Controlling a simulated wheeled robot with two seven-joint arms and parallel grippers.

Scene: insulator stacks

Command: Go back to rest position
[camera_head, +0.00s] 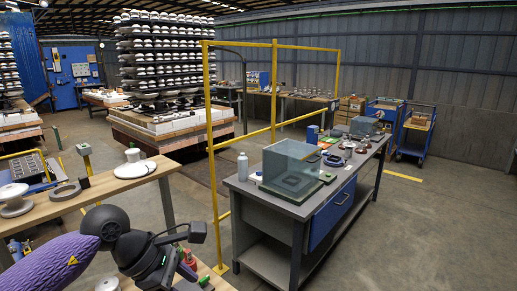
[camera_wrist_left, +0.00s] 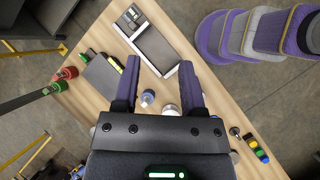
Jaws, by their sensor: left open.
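My left gripper (camera_wrist_left: 160,70) shows in the left wrist view with its two purple fingers apart and nothing between the tips. It hangs over a wooden tabletop (camera_wrist_left: 105,30). A small blue-and-white bottle (camera_wrist_left: 148,97) and a round white-topped item (camera_wrist_left: 171,110) lie below, between the fingers. In the head view my left arm comes in from the lower left, with a purple sleeve and black wrist; its fingertips cannot be made out there. My right gripper is in neither view.
A grey tray (camera_wrist_left: 155,50) and red-green bottles (camera_wrist_left: 66,73) lie on the wooden top. In the head view, a yellow frame (camera_head: 275,90) stands beside a grey workbench (camera_head: 265,205) with a clear box (camera_head: 290,165). A wooden table (camera_head: 120,185) holds insulator parts. Floor is open at right.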

